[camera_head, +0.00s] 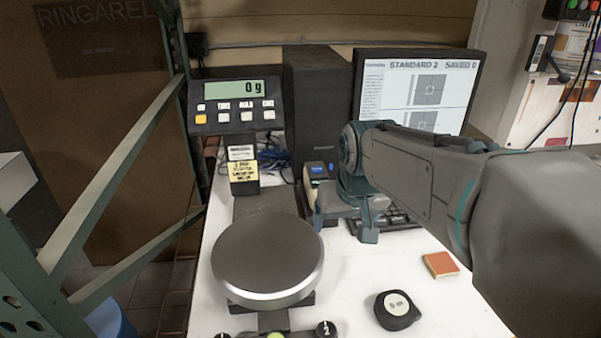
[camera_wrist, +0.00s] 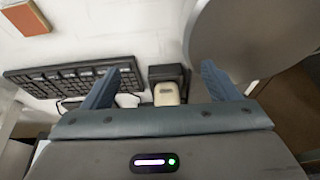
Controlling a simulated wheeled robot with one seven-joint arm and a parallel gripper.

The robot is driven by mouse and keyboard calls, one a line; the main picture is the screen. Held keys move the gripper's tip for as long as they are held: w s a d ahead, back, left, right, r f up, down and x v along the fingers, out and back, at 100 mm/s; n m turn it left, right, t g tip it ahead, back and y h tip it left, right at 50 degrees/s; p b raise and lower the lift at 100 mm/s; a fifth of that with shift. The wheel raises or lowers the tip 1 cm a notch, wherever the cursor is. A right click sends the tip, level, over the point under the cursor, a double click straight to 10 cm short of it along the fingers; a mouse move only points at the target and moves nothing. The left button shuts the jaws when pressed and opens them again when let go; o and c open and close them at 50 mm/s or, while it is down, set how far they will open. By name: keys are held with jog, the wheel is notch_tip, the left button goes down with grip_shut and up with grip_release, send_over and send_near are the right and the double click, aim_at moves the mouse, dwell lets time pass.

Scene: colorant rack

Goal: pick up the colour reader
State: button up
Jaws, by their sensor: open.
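A small upright device with a pale front and a blue patch, seemingly the colour reader (camera_head: 319,171), stands behind my gripper (camera_head: 342,226) in the head view, its lower part hidden by the gripper. In the wrist view, a pale-topped device in a black holder, seemingly the same reader (camera_wrist: 166,93), shows between the two fingers of my gripper (camera_wrist: 161,76). The fingers are wide apart, one on each side of it, with nothing held. I cannot tell whether they touch it or how far above it they are.
A scale with a round plate (camera_head: 267,258) stands left of my gripper. A keyboard (camera_wrist: 72,80) lies close by the other finger, before a monitor (camera_head: 420,85). A dark round object (camera_head: 397,309) and an orange-brown block (camera_head: 440,264) lie on the white table (camera_head: 350,285).

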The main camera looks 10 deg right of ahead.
jog(key=t+b, duration=0.2)
send_near(318, 173)
jog(key=s+r, duration=0.1)
jog(key=shift+w+a+f, duration=0.15)
jog(key=shift+w, duration=0.2)
jog(key=p+x, duration=0.1)
jog(key=x, duration=0.6)
jog(key=shift+w+f, duration=0.2)
jog(key=shift+f, duration=0.1)
jog(key=shift+p+x, duration=0.5)
jog(key=shift+x, duration=2.25)
jog(key=shift+s, duration=0.15)
jog(key=c, duration=1.5)
